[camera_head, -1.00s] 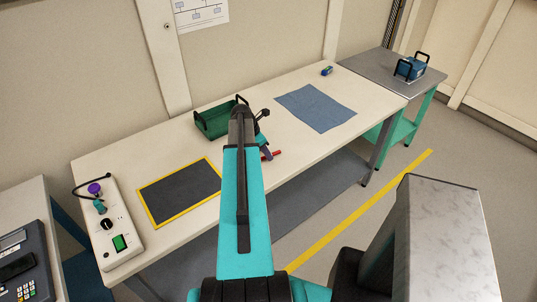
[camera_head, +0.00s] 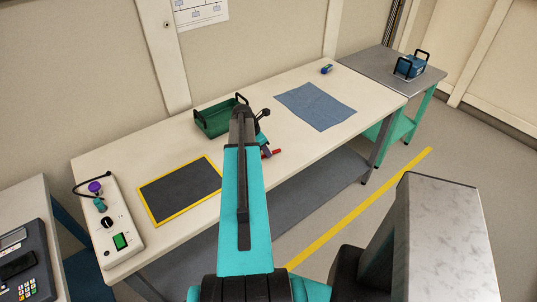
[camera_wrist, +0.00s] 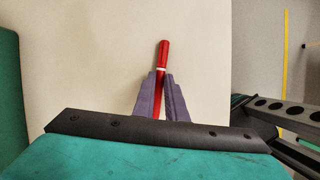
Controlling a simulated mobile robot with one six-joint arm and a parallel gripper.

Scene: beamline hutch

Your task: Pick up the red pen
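The red pen (camera_wrist: 162,56) shows in the wrist view, standing out past the fingertips with a white band near its upper part. My gripper (camera_wrist: 160,80) has its two purple-grey fingers close on either side of the pen, with no clear gap seen between them and it. It looks shut on the pen. In the head view, the red pen (camera_head: 276,153) shows as a short red piece beside my arm near the table's front edge. My arm hides much of the gripper there.
The white table (camera_head: 150,160) holds a green handled tray (camera_head: 212,122), a blue cloth (camera_head: 315,106), a yellow-edged dark mat (camera_head: 180,190) and a control box (camera_head: 112,220). A small blue item (camera_head: 327,69) lies at the back. A grey side table (camera_head: 385,70) carries a blue handled case (camera_head: 411,67).

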